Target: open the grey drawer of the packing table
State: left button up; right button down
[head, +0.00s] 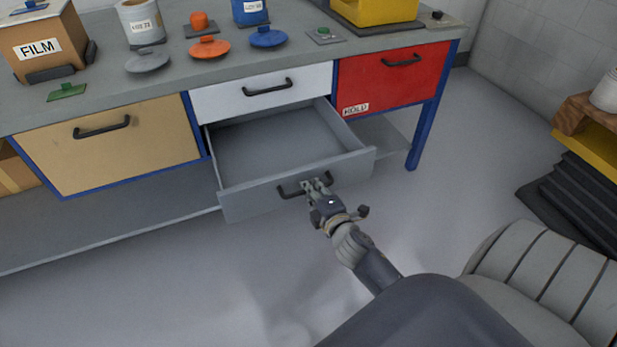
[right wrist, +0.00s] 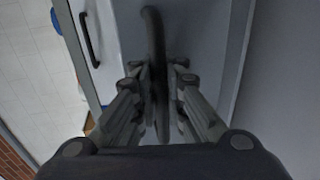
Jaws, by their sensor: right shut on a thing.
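The grey drawer (head: 240,203) of the packing table (head: 290,57) stands pulled out below the white drawer, and its empty inside shows. Its black bar handle (head: 291,191) is on the front panel. My right gripper (head: 316,184) is at the right part of this handle, shut on it. In the right wrist view the handle (right wrist: 155,60) runs between the two fingers of the gripper (right wrist: 156,78). My left gripper is not in view.
A white drawer (head: 229,101) is shut above, with a tan drawer (head: 155,150) at left and a red one (head: 385,83) at right. A FILM box (head: 68,37), tins and coloured lids stand on the tabletop. The floor in front is clear. Dark stacked slabs (head: 580,195) lie at right.

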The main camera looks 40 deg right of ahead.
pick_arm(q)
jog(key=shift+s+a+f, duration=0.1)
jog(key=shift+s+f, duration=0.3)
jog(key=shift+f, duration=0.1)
pick_arm(e)
jog(key=shift+s+a+r, duration=0.1)
jog(key=shift+s, duration=0.6)
jog(key=c, duration=1.7)
grip_release()
jog(key=shift+o, duration=0.2)
jog(key=v, duration=1.2)
